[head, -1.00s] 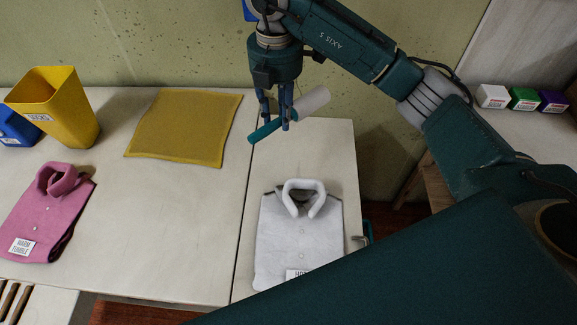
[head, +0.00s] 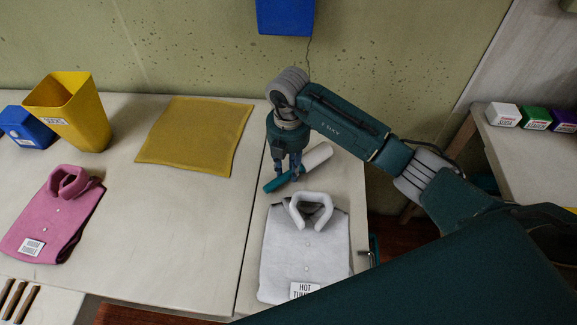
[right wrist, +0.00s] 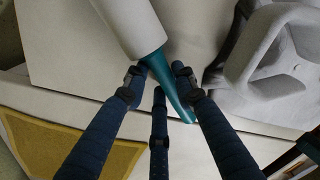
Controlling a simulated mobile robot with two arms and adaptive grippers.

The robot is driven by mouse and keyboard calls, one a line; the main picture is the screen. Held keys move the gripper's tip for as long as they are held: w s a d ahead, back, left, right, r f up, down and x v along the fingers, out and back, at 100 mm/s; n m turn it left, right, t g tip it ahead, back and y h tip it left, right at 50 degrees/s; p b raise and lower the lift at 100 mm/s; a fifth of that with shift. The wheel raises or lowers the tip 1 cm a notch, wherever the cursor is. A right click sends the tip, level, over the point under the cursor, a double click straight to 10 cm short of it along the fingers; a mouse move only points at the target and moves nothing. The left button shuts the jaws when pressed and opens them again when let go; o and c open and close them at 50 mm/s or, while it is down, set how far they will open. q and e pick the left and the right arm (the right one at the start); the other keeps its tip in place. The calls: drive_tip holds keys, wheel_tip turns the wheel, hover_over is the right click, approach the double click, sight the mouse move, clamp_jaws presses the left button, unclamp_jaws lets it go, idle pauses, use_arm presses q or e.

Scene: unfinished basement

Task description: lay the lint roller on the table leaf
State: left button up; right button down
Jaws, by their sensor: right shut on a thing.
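The lint roller (head: 316,157) has a white roll and a teal handle. My right gripper (head: 288,172) is shut on its handle, low over the far part of the table leaf (head: 349,189). In the right wrist view the fingers (right wrist: 158,88) close around the teal handle (right wrist: 168,84), and the white roll (right wrist: 128,24) points up the picture. I cannot tell whether the roller touches the leaf. The leaf is the narrow pale strip right of the seam. My left gripper is not in view.
A grey folded shirt (head: 305,250) with a tag lies on the leaf just nearer than the gripper. Left of the seam are a yellow mat (head: 195,136), a pink shirt (head: 55,215), a yellow bin (head: 75,112) and a blue box (head: 25,128). Small boxes (head: 535,117) stand far right.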

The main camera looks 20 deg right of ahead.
sight(289, 170)
drive_tip(key=shift+f, duration=0.1)
drive_tip(key=c, duration=1.4)
unclamp_jaws()
wheel_tip(289, 170, up, 12)
drive_tip(key=b, duration=0.1)
drive_tip(key=shift+b, duration=0.3)
drive_tip(key=shift+a, duration=0.1)
